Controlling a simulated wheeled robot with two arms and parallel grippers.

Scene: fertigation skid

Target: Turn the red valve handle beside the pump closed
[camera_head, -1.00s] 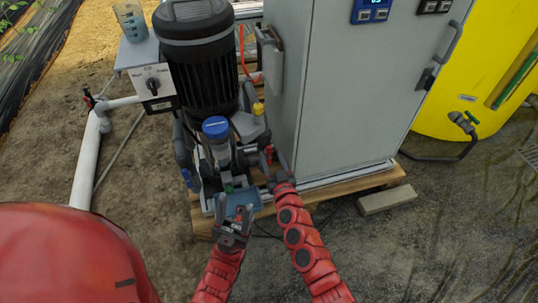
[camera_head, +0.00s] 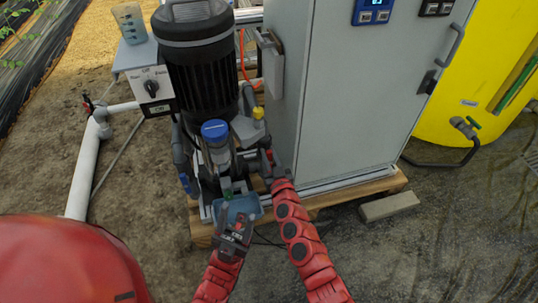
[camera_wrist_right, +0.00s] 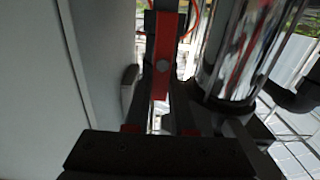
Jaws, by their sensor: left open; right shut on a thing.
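The red valve handle (camera_wrist_right: 162,58) is a flat red bar with a round bolt, close in front of my right gripper in the right wrist view. The right gripper (camera_wrist_right: 162,95) is shut on it, its dark fingers at either side of the bar. In the head view the right gripper (camera_head: 274,168) is in the narrow gap between the pump (camera_head: 203,75) and the grey cabinet, and the handle is mostly hidden there. My left gripper (camera_head: 239,224) is open and empty, low in front of the pump's base, over a blue tray-like part (camera_head: 243,204).
The grey cabinet (camera_head: 340,90) stands close to the right of my right gripper. A shiny metal cylinder (camera_wrist_right: 240,50) is close on its other side. Another small red handle (camera_head: 87,101) is on the white pipe at left. A loose block (camera_head: 389,206) lies on the ground at right.

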